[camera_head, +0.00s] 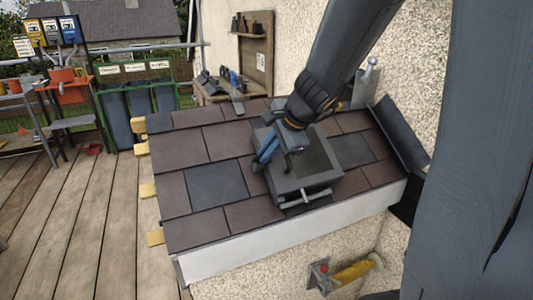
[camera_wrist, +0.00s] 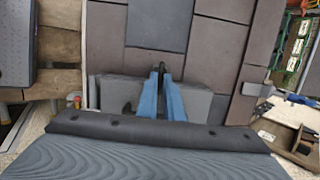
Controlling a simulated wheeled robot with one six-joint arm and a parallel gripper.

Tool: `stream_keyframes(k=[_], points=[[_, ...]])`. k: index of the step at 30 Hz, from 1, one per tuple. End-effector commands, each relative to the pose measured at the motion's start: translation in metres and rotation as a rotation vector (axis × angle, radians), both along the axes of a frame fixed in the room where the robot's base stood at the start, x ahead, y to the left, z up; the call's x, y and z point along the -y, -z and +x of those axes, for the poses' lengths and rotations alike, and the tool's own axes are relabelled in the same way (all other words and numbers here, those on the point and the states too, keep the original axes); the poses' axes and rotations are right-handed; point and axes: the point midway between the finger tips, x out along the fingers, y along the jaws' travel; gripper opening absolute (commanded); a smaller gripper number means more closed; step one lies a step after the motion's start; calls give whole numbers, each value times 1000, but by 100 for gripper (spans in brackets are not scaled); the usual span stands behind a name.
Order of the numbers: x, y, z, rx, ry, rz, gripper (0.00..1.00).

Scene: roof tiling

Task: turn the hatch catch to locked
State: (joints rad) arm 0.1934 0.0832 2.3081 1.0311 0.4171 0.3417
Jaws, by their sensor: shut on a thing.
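The roof hatch (camera_head: 312,181) is a grey box set in the tiled roof, with a dark lid and a pale bar handle (camera_head: 306,198) on its near side. My gripper (camera_head: 259,163) reaches down from above at the hatch's left side. In the wrist view, its blue fingers (camera_wrist: 160,78) are closed together on a small dark upright piece, the hatch catch (camera_wrist: 158,68). The grey hatch edge (camera_wrist: 110,91) lies under and on both sides of the fingers. The catch is hidden behind the fingers in the head view, and I cannot tell which way it is turned.
Brown tiles (camera_head: 180,150) with a few slate-blue ones (camera_head: 216,184) surround the hatch. A rendered wall (camera_head: 285,40) stands behind. A dark upright flashing (camera_head: 400,130) edges the right side. A wooden deck (camera_head: 85,220) is open at left. A yellow-filled holder (camera_head: 353,272) hangs below the eave.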

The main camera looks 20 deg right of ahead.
Motion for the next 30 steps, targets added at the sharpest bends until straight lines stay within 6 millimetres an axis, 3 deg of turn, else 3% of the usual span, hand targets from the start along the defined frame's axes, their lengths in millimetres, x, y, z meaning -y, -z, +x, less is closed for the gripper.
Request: stream_keyframes(k=[8, 9, 12, 22, 30], points=[[0, 0, 0, -1, 2, 1, 0], [0, 0, 0, -1, 2, 1, 12], [0, 0, 0, -1, 2, 1, 26], [1, -3, -1, 1, 1, 1, 26], [11, -36, -21, 5, 2, -1, 26]])
